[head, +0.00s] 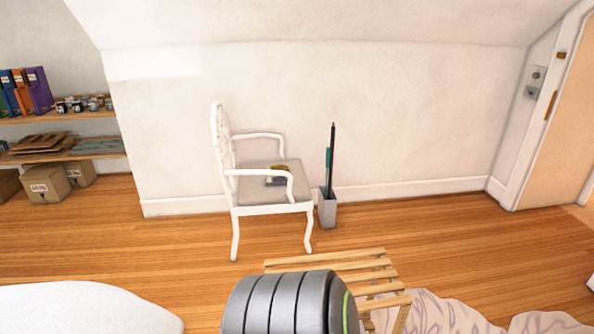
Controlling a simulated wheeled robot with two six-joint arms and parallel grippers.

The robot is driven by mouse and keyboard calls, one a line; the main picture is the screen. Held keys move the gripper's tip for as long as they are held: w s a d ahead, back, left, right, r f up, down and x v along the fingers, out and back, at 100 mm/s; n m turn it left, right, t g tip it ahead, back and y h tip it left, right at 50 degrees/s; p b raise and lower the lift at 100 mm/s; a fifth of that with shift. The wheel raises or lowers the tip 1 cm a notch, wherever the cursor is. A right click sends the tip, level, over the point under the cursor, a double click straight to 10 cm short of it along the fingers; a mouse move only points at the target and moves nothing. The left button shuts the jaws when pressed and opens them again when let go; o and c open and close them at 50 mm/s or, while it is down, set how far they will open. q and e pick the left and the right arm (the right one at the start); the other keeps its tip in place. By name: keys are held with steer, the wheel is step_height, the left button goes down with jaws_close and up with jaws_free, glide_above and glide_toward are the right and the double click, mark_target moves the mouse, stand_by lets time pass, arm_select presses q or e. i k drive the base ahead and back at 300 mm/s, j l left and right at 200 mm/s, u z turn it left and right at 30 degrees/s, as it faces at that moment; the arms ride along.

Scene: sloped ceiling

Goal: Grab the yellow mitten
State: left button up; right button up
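A small mustard-yellow item (280,168) lies on the seat of a white armchair (262,210) by the wall. It may be the yellow mitten, but it is too small to be sure. A dark grey item (276,181) lies right against it on the seat. The chair's near armrest passes close in front of both. Neither of my grippers is in view.
A grey bin (327,212) with long thin items stands right of the chair. A slatted wooden piece (345,263) and a pale patterned cloth (435,312) are in front. Shelves (60,118) stand at left, a door (560,110) at right. Floor left of the chair is clear.

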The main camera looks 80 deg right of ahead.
mark_target(280, 167)
steer(key=z, duration=2.6)
steer(key=i+l+z, duration=0.15)
steer(key=l+z, duration=0.3)
steer(key=i+l+z, duration=0.25)
steer(key=l+z, duration=0.2)
steer(key=i+l+z, duration=0.25)
steer(key=z, duration=0.25)
steer(key=i+l+z, duration=0.25)
steer(key=z, duration=0.2)
steer(key=i+l+z, duration=0.15)
steer(key=i, duration=0.3)
steer(key=i+l+z, duration=0.1)
steer(key=i, duration=0.4)
steer(key=i+j+u, duration=0.1)
steer(key=i+u, duration=0.25)
steer(key=u, duration=0.15)
steer(key=i+u, duration=0.3)
steer(key=u, duration=0.2)
steer(key=i+l+u, duration=0.15)
steer(key=i+u, duration=0.2)
steer(key=u, duration=0.15)
steer(key=i+j+u, duration=0.15)
steer(key=i+u, duration=0.25)
steer(key=i, duration=0.45)
steer(key=i+l+u, duration=0.15)
steer(key=i+u, duration=0.25)
steer(key=i, duration=0.4)
